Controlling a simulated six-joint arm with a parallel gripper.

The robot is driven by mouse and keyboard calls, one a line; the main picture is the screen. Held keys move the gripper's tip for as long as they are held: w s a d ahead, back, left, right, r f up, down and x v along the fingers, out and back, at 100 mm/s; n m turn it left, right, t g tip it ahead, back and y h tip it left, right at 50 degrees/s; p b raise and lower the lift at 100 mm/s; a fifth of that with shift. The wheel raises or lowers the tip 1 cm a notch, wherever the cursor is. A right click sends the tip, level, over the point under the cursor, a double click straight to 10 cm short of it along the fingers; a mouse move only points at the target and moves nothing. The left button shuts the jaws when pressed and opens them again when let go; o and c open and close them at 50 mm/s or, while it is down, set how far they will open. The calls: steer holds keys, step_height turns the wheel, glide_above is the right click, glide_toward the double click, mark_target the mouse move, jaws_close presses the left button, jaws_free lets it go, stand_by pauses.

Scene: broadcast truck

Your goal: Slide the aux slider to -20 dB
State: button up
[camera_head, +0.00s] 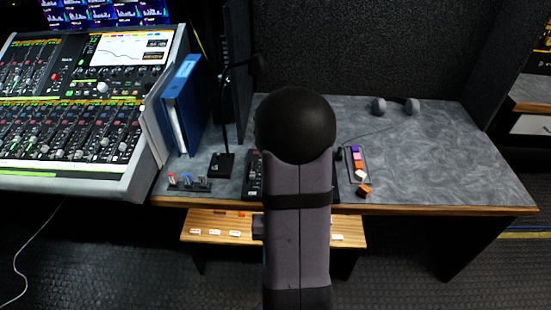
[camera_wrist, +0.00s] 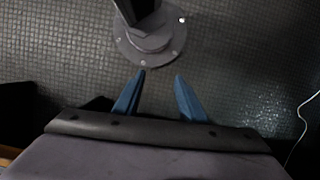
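The mixing console (camera_head: 75,130) stands at the left in the head view, with rows of knobs and several faders (camera_head: 95,146). No label marking an aux slider is readable, and I cannot tell which control it is. A small dark panel with controls (camera_head: 253,176) lies on the desk, partly hidden behind my arm. My gripper (camera_wrist: 160,75) shows in the wrist view with two blue fingers apart and nothing between them. It is over the floor, away from the console. I cannot make out the fingers in the head view.
The grey desk (camera_head: 430,150) holds a blue binder (camera_head: 183,105), a gooseneck microphone (camera_head: 222,164), headphones (camera_head: 395,106) and small coloured blocks (camera_head: 357,160). A lower wooden shelf (camera_head: 220,225) holds white labels. My arm hides the desk's middle. A white cable (camera_wrist: 302,130) lies on the floor.

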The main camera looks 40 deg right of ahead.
steer(key=w+d+r+m+t+y+p, duration=0.15)
steer(key=w+d+r+m+p, duration=0.35)
steer(key=d+r+p, duration=0.5)
steer(key=w+d+m+t, duration=0.1)
steer(key=w+d+m, duration=0.1)
steer(key=w+d+m+t, duration=0.1)
steer(key=w+d+m, duration=0.1)
steer(key=w, duration=0.1)
steer(key=w+d+m+t+h, duration=0.1)
steer(key=w+d+m, duration=0.1)
steer(key=w+d, duration=0.1)
steer(key=shift+w+d+m+p, duration=0.1)
steer(key=shift+w+m+p, duration=0.1)
steer(key=shift+m+p, duration=0.15)
steer(key=w+m, duration=0.1)
steer(key=m, duration=0.1)
steer(key=w+r+m, duration=0.1)
steer(key=m, duration=0.1)
steer(key=w+r+m+t, duration=0.1)
steer(key=m, duration=0.2)
steer(key=shift+d+r, duration=0.1)
steer(key=shift+d, duration=0.05)
steer(key=shift+p+x, duration=0.7)
steer(key=shift+x, duration=3)
